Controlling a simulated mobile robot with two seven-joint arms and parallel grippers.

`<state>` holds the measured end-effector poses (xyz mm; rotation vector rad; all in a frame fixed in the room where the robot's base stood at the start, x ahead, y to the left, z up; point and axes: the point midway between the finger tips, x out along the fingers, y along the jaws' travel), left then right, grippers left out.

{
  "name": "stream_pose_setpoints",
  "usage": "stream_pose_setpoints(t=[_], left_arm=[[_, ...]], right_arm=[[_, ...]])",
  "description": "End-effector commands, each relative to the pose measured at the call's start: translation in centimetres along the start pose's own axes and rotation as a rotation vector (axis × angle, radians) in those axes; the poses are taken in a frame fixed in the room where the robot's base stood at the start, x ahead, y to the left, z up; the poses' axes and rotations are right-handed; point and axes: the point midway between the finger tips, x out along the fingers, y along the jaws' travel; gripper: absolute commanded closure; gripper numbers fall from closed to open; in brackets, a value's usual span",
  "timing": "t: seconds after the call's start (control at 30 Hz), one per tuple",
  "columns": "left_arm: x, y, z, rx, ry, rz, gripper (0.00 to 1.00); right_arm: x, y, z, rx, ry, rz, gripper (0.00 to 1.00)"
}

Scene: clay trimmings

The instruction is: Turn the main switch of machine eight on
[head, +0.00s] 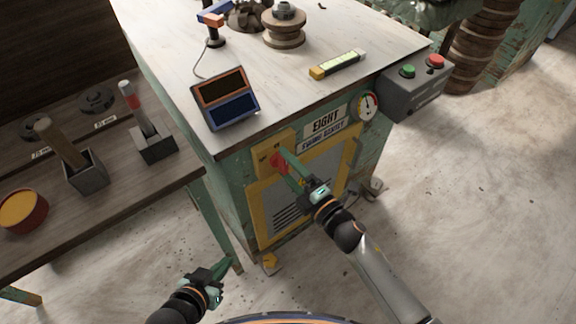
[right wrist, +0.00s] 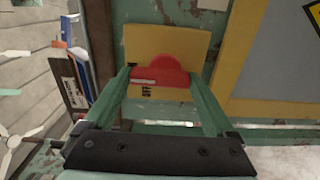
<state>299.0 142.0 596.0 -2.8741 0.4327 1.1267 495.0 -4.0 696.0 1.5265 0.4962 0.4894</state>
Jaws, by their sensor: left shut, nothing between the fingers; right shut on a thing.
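Machine eight is the green cabinet with an "EIGHT" plate (head: 325,121) on its front. Its main switch is a red knob (head: 279,163) on a yellow plate (head: 264,148), at the upper left of that front. My right gripper (head: 283,166) is shut on the red knob. In the right wrist view, the knob (right wrist: 160,70) sits between the two green fingers, with a pale strip across it. Dark lettering that seems to read "OFF" shows just below it. I cannot tell the switch's setting. My left gripper (head: 226,266) is shut and empty, low in front of the machine.
A grey box (head: 414,92) with green and red buttons and a round gauge (head: 367,106) are to the right of the switch. A two-panel display (head: 225,98) stands on the top above it. A wooden bench (head: 95,207) with tools is at left. The floor at right is clear.

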Motion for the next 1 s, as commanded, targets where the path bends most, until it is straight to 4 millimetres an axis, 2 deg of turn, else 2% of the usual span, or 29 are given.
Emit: stream_pose_setpoints(t=[0.1,0.13,0.2,0.47,0.57,0.67,1.0], left_arm=[[0.0,0.0,0.0,0.0,0.0,0.0,1.0],[0.0,0.0,0.0,0.0,0.0,0.0,1.0],[0.0,0.0,0.0,0.0,0.001,0.0,1.0],[0.0,0.0,0.0,0.0,0.001,0.0,1.0],[-0.1,0.0,-0.1,0.0,0.001,0.0,1.0],[-0.2,0.0,-0.3,0.0,0.001,0.0,1.0],[-0.3,0.0,-0.9,0.001,0.007,0.0,1.0]], right_arm=[[-0.1,-0.2,0.0,0.007,0.0,-0.003,0.66],[-0.1,-0.1,0.0,0.008,0.0,-0.003,0.09],[-0.1,-0.1,0.0,0.007,0.0,-0.002,0.01],[-0.1,-0.1,0.0,0.003,0.0,-0.001,0.0],[-0.7,-0.1,0.0,0.003,0.0,-0.002,0.0],[-2.0,-0.1,0.0,0.004,0.0,-0.003,0.0],[-9.0,-0.2,-0.1,0.007,-0.001,-0.005,0.0]])
